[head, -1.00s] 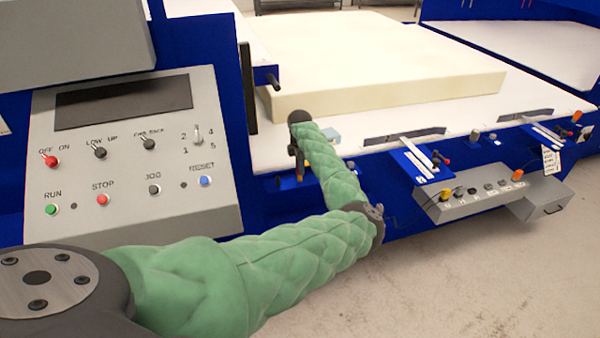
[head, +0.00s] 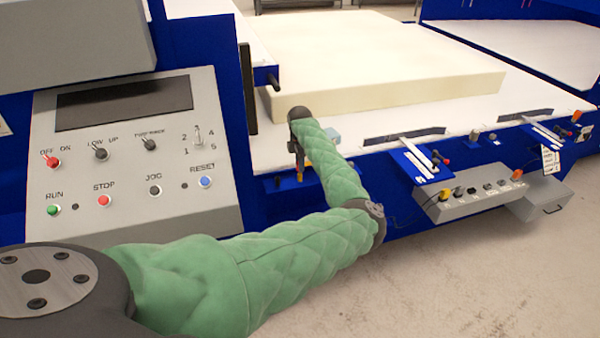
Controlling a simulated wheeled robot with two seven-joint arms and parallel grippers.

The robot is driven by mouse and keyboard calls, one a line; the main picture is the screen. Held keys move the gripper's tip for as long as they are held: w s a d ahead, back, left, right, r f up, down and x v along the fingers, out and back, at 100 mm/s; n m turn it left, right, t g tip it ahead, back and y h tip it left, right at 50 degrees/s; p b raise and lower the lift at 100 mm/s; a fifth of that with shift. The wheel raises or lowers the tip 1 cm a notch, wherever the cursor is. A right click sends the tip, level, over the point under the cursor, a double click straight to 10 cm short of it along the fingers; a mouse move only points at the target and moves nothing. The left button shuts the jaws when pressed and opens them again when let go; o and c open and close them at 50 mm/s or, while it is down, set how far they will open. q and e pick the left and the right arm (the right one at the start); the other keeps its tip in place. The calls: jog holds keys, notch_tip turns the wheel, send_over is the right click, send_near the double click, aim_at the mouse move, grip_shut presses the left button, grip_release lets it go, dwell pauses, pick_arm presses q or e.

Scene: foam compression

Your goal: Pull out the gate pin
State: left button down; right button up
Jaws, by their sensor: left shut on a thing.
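My left gripper (head: 299,172) points down at the blue front rail of the machine, just in front of the white bed. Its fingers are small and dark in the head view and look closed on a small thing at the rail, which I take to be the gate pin. The pin is mostly hidden by the fingers and wrist, so I cannot tell whether it is seated or clear of its hole. My green-sleeved left arm crosses the picture from the lower left. My right gripper is out of view.
A grey control panel (head: 130,190) with knobs and buttons stands at the left. A cream foam block (head: 380,70) lies on the white bed (head: 440,115). Small levers and a grey switch box (head: 470,207) line the front at the right. Bare floor (head: 480,290) lies in front.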

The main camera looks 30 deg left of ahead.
pick_arm(q)
jog(key=shift+r+p, duration=0.3)
jog(key=shift+r, duration=0.45)
dwell(0.5)
jog(key=shift+r+p, duration=0.95)
jog(key=shift+r, duration=1.5)
